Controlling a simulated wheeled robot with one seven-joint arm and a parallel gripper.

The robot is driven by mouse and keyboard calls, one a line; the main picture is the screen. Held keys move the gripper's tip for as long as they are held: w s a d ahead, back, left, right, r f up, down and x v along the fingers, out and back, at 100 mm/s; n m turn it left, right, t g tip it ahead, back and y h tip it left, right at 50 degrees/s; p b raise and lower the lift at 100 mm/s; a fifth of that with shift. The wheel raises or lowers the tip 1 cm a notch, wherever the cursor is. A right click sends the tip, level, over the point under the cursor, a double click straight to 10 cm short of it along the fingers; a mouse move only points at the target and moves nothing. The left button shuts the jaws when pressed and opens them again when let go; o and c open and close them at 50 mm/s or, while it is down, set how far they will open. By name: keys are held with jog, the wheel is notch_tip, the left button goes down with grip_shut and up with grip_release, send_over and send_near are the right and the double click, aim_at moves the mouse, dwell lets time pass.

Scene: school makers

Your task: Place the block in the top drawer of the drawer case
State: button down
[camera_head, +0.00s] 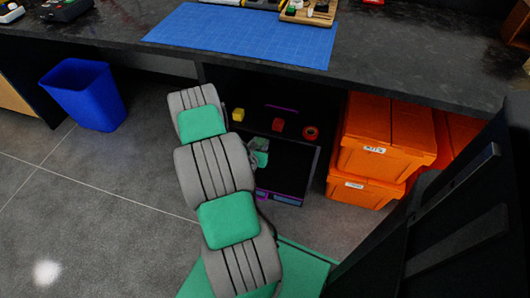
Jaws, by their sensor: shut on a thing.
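The drawer case (308,182) is a dark case under the bench, with a blue and purple strip (284,198) along its near lower edge. I cannot tell clearly how far its top drawer is open. My gripper (262,153) is small, grey and green, at the left side of the case and partly hidden behind my arm. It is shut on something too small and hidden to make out. A yellow block (238,114) and a red block (278,125) sit at the back of the dark space, apart from my gripper. I cannot tell which block the task means.
A red ring-shaped roll (311,132) lies right of the red block. Orange bins (385,135) stand stacked close on the right. A blue bin (83,95) stands at left. The bench (400,62), with a blue mat (245,35), overhangs the case. Floor at left is clear.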

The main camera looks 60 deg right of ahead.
notch_tip(320, 180, down, 6)
jog(key=shift+d+r+b, duration=0.1)
jog(key=shift+b, duration=0.7)
jog(key=x, duration=0.2)
jog(key=r+b+x, duration=0.1)
jog(key=x, duration=0.1)
jog(key=shift+d, duration=0.25)
jog(key=shift+a+f, duration=0.1)
jog(key=shift+f, duration=0.15)
jog(key=shift+f, duration=0.1)
jog(key=shift+f+b, duration=0.15)
jog(key=shift+b, duration=0.2)
jog(key=c, duration=0.9)
grip_release()
jog(key=shift+c, duration=0.2)
